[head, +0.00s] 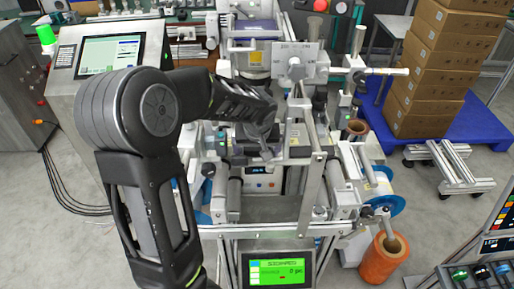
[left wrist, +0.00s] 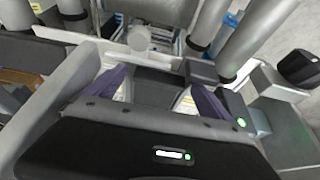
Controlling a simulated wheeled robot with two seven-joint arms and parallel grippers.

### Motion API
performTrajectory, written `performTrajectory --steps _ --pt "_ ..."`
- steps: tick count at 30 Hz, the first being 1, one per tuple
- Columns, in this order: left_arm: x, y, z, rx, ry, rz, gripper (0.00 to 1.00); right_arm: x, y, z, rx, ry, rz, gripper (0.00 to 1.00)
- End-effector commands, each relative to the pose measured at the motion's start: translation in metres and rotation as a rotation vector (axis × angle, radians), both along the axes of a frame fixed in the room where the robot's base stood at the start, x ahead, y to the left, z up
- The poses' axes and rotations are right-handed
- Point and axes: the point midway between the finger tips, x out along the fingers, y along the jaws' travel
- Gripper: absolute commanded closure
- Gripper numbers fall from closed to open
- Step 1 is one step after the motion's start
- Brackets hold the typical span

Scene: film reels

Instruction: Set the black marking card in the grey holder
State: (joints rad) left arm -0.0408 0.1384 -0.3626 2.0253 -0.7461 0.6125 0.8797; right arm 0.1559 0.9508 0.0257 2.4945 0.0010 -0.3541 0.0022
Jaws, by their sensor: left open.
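My left arm comes in from the left in the head view and reaches over the machine's middle. My left gripper (head: 262,142) is low among the rollers and bars, partly hidden by its own wrist. In the left wrist view my left gripper (left wrist: 160,92) is open, its two purple-grey fingers apart. A dark block (left wrist: 158,86) shows between the fingers; I cannot tell whether it is the black marking card or part of the machine. I cannot clearly pick out the card or the grey holder in either view. My right gripper is not in view.
The machine has metal rollers (left wrist: 215,25) and frame bars close around the gripper. A green-lit display (head: 277,272) sits at its front. A touch panel (head: 108,55) stands left, an orange roll (head: 383,258) at front right, and stacked cartons (head: 437,70) at back right.

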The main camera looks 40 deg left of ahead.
Motion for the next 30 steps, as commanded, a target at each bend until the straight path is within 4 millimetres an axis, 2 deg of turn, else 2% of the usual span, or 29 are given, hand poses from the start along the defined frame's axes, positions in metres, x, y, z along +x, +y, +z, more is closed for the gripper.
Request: performTrajectory --steps 5,8,21,25,30 --pt "-0.001 -0.001 0.007 0.000 -0.003 -0.001 0.06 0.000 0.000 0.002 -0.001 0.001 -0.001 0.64" --pt "-0.004 -0.005 0.019 0.000 -0.004 0.000 0.06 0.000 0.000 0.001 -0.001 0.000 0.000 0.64" --pt "-0.030 -0.026 0.098 0.000 -0.004 0.000 0.06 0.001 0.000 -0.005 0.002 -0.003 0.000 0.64" --pt "-0.034 -0.029 0.110 0.000 -0.002 0.001 0.06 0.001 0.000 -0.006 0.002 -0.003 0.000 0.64" --pt "-0.035 -0.030 0.114 0.000 0.000 0.000 0.06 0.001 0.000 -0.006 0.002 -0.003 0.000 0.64"
